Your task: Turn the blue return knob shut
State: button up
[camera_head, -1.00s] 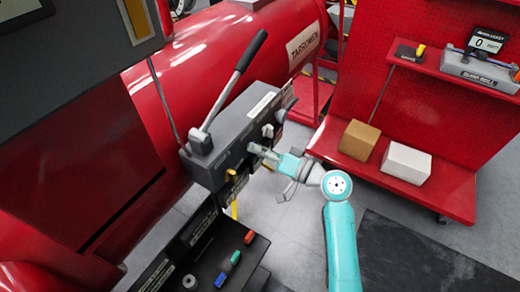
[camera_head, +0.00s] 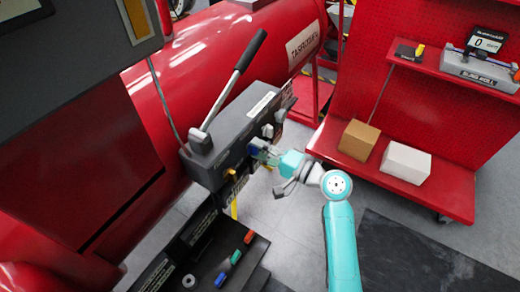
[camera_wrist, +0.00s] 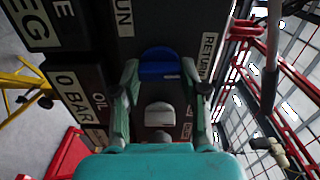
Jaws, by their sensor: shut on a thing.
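The blue return knob (camera_wrist: 158,66) sits on the face of the dark grey actuator box in the wrist view, beside a RETURN label (camera_wrist: 207,57). My gripper (camera_wrist: 158,80) has one finger on each side of the knob and is shut on it. In the head view my gripper (camera_head: 262,150) reaches the right face of the box (camera_head: 215,155), and a bit of blue (camera_head: 254,150) shows at its fingertips. The fingers hide the knob's sides.
A grey knob (camera_wrist: 160,115) sits close to the blue one, between my fingers in the wrist view. A long black-handled lever (camera_head: 233,80) rises from the box. Below is a dark tray (camera_head: 205,250) with coloured markers. Red shelving (camera_head: 440,185) stands at right.

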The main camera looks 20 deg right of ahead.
dwell(0.5)
jog(key=o, duration=1.1)
jog(key=shift+o, duration=0.2)
jog(key=v, duration=1.2)
jog(key=s+a+f+g+h, duration=0.1)
jog(key=s+a+f+h, duration=0.2)
jog(key=s+f+h, duration=0.35)
jog(key=s+a+f+h, duration=0.3)
jog(key=s+f, duration=0.5)
jog(key=f, duration=0.1)
jog(key=s+r+n, duration=0.4)
jog(key=s+n, duration=0.1)
jog(key=s, duration=0.4)
jog(key=s+a+r+n+t+h, duration=0.1)
jog(key=s+r+n, duration=0.4)
jog(key=s, duration=0.5)
jog(key=shift+a, duration=0.3)
